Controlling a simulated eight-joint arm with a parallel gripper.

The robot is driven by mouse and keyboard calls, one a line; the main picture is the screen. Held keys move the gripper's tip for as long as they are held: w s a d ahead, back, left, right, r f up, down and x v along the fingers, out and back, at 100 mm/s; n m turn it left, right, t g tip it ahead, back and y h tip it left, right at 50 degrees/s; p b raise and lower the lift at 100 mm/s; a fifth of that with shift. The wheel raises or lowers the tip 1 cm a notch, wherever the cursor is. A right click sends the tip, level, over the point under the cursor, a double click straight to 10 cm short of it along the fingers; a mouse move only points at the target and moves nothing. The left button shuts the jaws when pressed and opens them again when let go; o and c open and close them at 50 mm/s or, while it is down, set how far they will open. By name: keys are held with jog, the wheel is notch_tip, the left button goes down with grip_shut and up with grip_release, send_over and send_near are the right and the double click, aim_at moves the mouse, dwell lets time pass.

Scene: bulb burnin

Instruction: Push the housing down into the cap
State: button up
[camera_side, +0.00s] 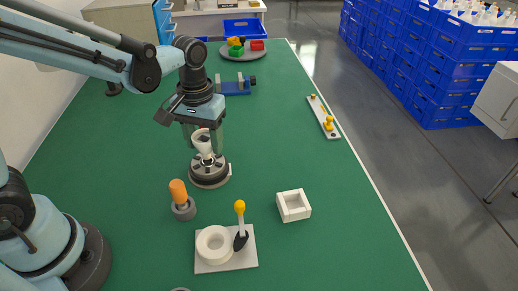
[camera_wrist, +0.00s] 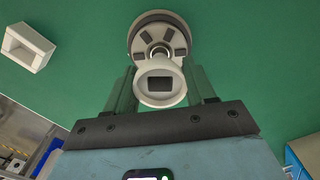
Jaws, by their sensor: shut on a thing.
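My gripper (camera_side: 203,142) is shut on the white housing (camera_side: 201,137), which is wide at the top and narrows downward. In the side view the housing leans a little, its lower end at the middle of the round dark base (camera_side: 209,181). A shiny metal piece, apparently the cap (camera_side: 208,160), shows at the base's centre. In the wrist view the housing (camera_wrist: 160,88) shows its open end with a dark square inside, between my two greenish fingers. The round base (camera_wrist: 135,37) lies beyond it, and the housing partly hides the centre. I cannot tell how deep the housing sits in the cap.
An orange-handled tool (camera_side: 179,193) stands left of the base. A white plate (camera_side: 247,258) with a white ring and a yellow-tipped tool is in front. An empty white square frame (camera_side: 293,205) lies to the right. A blue vise-like fixture (camera_side: 237,87) stands behind.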

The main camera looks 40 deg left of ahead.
jog(key=shift+f, duration=0.4)
jog(key=shift+f, duration=0.3)
jog(key=shift+f, duration=0.8)
dwell(1.3)
jog(key=o, duration=1.1)
notch_tip(320, 180, up, 12)
dwell(0.5)
